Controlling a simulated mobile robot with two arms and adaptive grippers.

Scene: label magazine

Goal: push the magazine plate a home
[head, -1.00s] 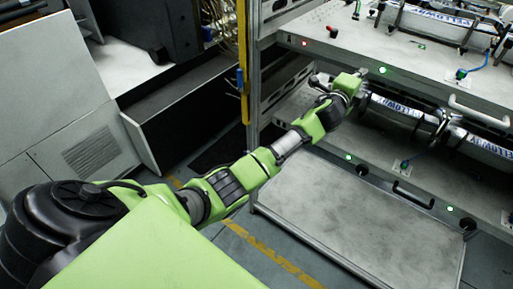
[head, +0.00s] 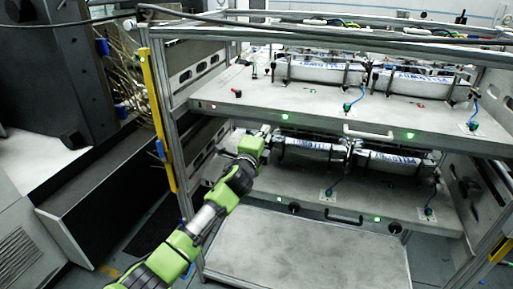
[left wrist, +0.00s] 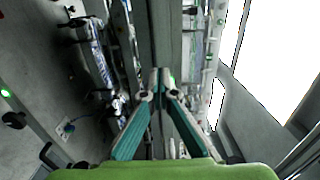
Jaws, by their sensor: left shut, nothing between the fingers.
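Two grey magazine plates sit one above the other in the rack in the head view; I cannot tell by a label which is plate a. The upper plate (head: 310,108) has a front handle (head: 368,132) and carries silver label units. The lower plate (head: 385,195) also has a handle (head: 343,217) and label units. My left gripper (head: 267,131) is at the upper plate's front edge, left of its handle; contact is unclear. In the left wrist view its fingertips (left wrist: 158,76) are together and empty, before a grey vertical strip. My right gripper is not in view.
The rack's left post (head: 182,185) stands beside my left arm. A bare grey panel (head: 305,250) lies below the lower plate.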

